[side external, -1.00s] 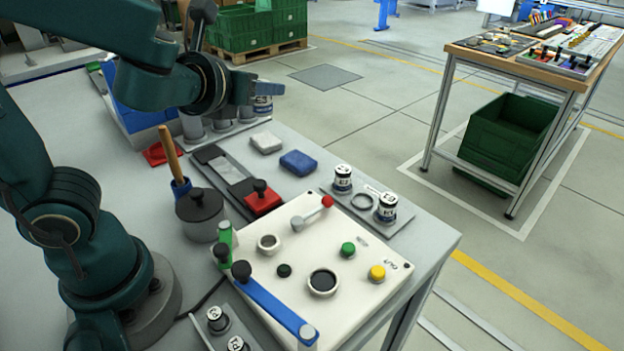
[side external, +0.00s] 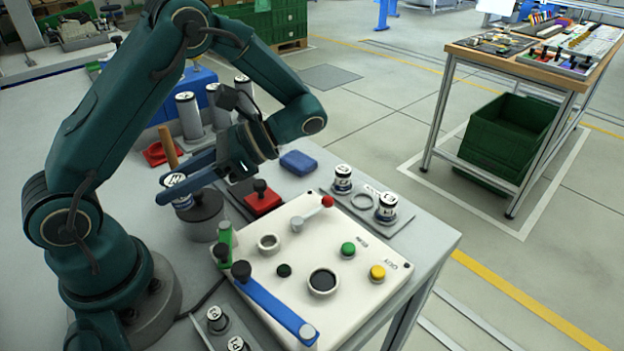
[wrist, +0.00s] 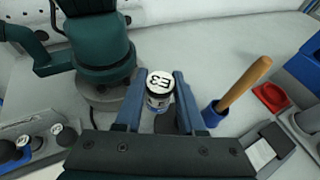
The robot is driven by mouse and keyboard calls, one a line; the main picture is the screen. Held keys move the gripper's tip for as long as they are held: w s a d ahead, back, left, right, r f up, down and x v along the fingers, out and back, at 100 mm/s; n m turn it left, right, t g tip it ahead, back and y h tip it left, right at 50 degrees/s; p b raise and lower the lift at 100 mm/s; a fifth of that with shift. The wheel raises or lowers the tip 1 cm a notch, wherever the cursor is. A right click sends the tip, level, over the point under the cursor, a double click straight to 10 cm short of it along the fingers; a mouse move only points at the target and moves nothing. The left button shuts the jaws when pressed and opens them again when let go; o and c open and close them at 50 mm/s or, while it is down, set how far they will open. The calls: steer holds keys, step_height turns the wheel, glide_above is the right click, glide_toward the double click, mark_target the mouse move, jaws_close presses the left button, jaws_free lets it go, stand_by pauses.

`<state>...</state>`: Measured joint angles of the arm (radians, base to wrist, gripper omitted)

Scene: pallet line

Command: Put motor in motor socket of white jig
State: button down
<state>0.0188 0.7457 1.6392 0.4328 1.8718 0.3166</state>
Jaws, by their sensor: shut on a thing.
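My gripper (side external: 180,182) is shut on a motor (side external: 176,194), a small cylinder with a white top bearing black marks and a blue lower band. In the wrist view the motor (wrist: 158,90) sits between the two fingers. It is held above the bench, beside the dark grey pot, left of the white jig (side external: 345,245). The jig lies flat and carries a pale ring (side external: 268,243) and a larger ring with a dark centre (side external: 323,282). Both rings look empty. I cannot tell which is the motor socket.
The jig carries a blue bar (side external: 275,305), a green block (side external: 225,245), a red-tipped lever (side external: 312,215), and green and yellow buttons. The grey pot (side external: 203,225) and wooden handle (side external: 168,146) stand near my gripper. A grey plate (side external: 405,222) holds two labelled cylinders. Tall cylinders (side external: 189,116) stand behind.

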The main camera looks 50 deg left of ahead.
steer(key=d+n+h, duration=0.3)
steer(key=n+h, duration=0.1)
steer(key=w+d+r+n+h, duration=0.1)
steer(key=d+n+h, duration=0.2)
steer(key=n+h, duration=0.1)
steer(key=d+n+t+h, duration=0.1)
steer(key=d+n+h, duration=0.2)
steer(key=n+h, duration=0.1)
steer(key=shift+w+d+r+h, duration=0.1)
steer(key=shift+w+r+h, duration=0.3)
steer(key=shift+h, duration=0.5)
steer(key=w+r+n+t+h, duration=0.4)
steer(key=w+n+t+h, duration=0.2)
steer(key=w+n+t, duration=0.35)
steer(key=x, duration=0.4)
steer(key=f+x, duration=0.1)
steer(key=x, duration=0.4)
steer(key=a+f+x, duration=0.1)
steer(key=x, duration=0.4)
steer(key=shift+d+f, duration=0.1)
steer(key=shift+d, duration=0.05)
steer(key=shift+f, duration=1.95)
steer(key=shift+f, duration=0.1)
steer(key=c, duration=0.5)
jaws_free()
